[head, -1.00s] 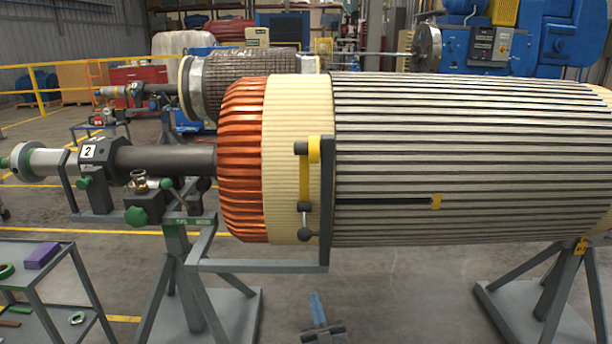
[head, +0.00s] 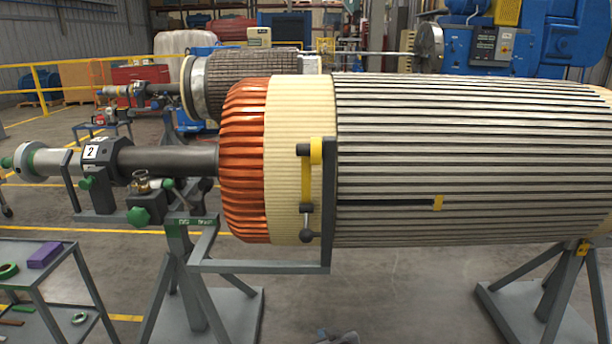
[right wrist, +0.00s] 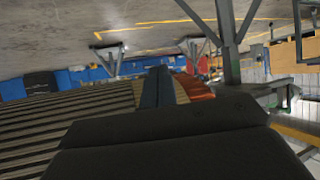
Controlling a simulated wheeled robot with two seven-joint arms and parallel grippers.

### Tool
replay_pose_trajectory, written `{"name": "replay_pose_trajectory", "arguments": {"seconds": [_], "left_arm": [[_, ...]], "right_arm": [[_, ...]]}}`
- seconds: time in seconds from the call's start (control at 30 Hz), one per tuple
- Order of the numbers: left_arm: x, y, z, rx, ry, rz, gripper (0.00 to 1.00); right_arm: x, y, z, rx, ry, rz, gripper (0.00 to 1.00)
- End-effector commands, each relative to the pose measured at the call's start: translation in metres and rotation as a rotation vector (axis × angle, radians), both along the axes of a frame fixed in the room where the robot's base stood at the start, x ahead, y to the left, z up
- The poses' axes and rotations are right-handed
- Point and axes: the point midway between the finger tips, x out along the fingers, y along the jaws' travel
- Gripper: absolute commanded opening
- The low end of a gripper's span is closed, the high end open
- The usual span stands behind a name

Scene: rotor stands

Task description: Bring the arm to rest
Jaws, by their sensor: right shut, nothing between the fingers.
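My right gripper (head: 322,333) barely shows at the bottom edge of the head view, low in front of the big rotor and apart from it. Only a bluish finger end and some dark grey body are visible there. In the right wrist view its narrow blue-grey fingers (right wrist: 158,86) are together with nothing between them, beyond the dark gripper body. The rotor (head: 470,150) lies level on its stands, with grey slotted bars, a cream band and orange end windings. My left gripper is in neither view.
A grey bracket with a yellow-black clamp (head: 316,190) stands before the rotor. The left stand (head: 180,270) and right stand (head: 550,290) have splayed legs. A small cart (head: 45,255) holds a purple block at lower left. A second rotor (head: 245,75) is behind. Floor between the stands is clear.

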Motion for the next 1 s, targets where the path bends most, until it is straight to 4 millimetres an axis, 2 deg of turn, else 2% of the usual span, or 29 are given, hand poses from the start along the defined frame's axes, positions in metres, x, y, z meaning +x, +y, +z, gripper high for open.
{"name": "replay_pose_trajectory", "arguments": {"seconds": [0.2,0.4,0.5,0.8,1.0], "left_arm": [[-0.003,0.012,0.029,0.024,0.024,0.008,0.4],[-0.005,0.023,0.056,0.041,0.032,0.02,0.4],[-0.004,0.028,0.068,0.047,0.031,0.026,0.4],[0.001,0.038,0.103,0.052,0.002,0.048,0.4],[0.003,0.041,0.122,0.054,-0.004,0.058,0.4]], "right_arm": [[-0.074,-0.028,-0.008,-0.048,0.281,-0.035,0.0],[-0.149,-0.052,-0.008,-0.083,0.486,-0.059,0.0],[-0.181,-0.061,-0.006,-0.093,0.551,-0.067,0.0],[-0.257,-0.081,0.006,-0.084,0.634,-0.088,0.0],[-0.318,-0.089,-0.008,-0.089,0.736,-0.099,0.0]]}}
